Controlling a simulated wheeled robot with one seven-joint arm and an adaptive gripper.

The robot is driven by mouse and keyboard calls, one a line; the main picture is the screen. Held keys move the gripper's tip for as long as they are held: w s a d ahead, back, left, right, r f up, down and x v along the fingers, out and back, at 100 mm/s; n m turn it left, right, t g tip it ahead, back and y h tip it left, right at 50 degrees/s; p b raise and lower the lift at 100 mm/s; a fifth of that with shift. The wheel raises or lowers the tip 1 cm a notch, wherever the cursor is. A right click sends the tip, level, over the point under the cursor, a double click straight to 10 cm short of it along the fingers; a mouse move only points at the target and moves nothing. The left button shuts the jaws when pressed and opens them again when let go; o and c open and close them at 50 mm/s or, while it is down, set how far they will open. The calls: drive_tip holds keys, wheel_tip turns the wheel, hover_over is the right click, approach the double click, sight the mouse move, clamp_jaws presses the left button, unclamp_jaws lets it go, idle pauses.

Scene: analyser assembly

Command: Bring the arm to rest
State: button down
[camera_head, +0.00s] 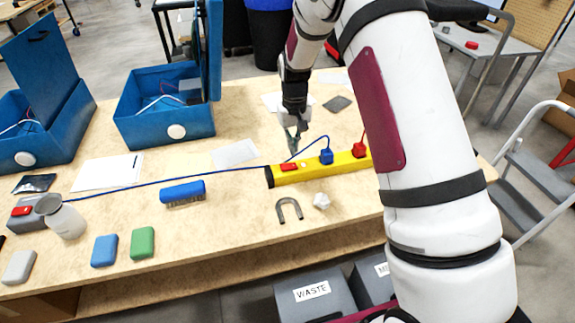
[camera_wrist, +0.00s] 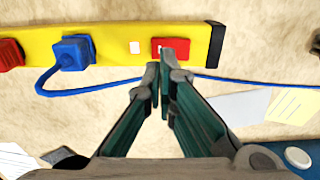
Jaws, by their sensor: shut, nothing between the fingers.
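My gripper (camera_wrist: 160,75) is shut and empty, pointing down over the wooden table (camera_head: 235,225). In the wrist view its fingertips overlap the edge of the yellow power strip (camera_wrist: 115,42) beside the red switch (camera_wrist: 171,47); I cannot tell whether they touch it. In the head view my gripper (camera_head: 295,145) is just behind the strip (camera_head: 325,167), and my white arm covers the strip's right end. A blue plug (camera_head: 326,156) with a blue cable and a red plug (camera_head: 360,150) sit in the strip.
Two open blue boxes (camera_head: 165,130) stand at the back left. In front of the strip lie a grey horseshoe magnet (camera_head: 289,210), a crumpled white piece (camera_head: 321,200) and a blue brush (camera_head: 183,193). A jar (camera_head: 62,218) and coloured blocks are at the left. A step ladder (camera_head: 535,165) stands at right.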

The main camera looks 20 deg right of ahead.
drive_tip(key=shift+r, duration=0.65)
drive_tip(key=s+r+t, duration=0.1)
drive_tip(key=s+r, duration=0.6)
drive_tip(key=r, duration=0.3)
drive_tip(key=s+r+t, duration=0.1)
drive_tip(key=s+r, duration=0.5)
drive_tip(key=r, duration=0.5)
drive_tip(key=s+r+t, duration=0.1)
drive_tip(key=s+r, duration=0.1)
drive_tip(key=s, duration=0.9)
drive_tip(key=s+r+t, duration=0.2)
drive_tip(key=s, duration=0.9)
drive_tip(key=shift+s+d+r, duration=0.15)
drive_tip(key=shift+s+r, duration=0.1)
drive_tip(key=shift+r, duration=0.1)
